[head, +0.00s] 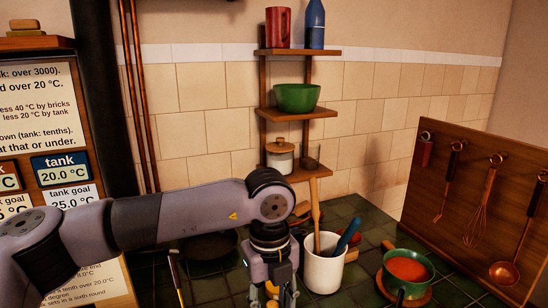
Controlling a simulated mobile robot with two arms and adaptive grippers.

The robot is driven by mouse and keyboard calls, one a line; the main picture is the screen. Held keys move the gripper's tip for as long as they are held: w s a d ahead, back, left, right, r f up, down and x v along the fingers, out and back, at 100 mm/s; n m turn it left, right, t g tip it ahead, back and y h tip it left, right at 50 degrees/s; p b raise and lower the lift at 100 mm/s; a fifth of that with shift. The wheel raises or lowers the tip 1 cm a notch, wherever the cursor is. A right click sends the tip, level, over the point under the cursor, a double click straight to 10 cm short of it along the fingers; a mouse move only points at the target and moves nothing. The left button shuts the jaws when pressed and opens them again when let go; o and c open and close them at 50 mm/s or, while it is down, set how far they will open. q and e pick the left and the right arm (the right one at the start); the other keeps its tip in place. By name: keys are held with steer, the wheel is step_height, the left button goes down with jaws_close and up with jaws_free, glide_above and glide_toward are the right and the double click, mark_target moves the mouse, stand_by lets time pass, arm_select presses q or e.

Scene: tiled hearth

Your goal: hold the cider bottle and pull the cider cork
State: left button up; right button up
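No cider bottle or cider cork can be made out for certain. A blue bottle (315,26) stands upright on the top shelf; I cannot tell whether it is the cider bottle. My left arm comes in from the left and bends down at its end. My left gripper (272,292) points down at the bottom edge of the view, left of a white crock. Its fingertips are cut off or hidden, and a small yellowish part shows between its sides; I cannot tell what it is. My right gripper is not in view.
The white crock (322,270) holds wooden and blue-handled utensils. A green pan (420,262) of orange-red food stands at the right, before a wooden board (470,200) with hanging copper tools. The shelves hold a red mug (278,27), green bowl (297,97) and lidded jar (280,160).

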arm_select(q)
steer(key=shift+c, duration=0.4)
jaws_close()
stand_by(0.5)
steer(key=shift+o, duration=1.5)
jaws_free()
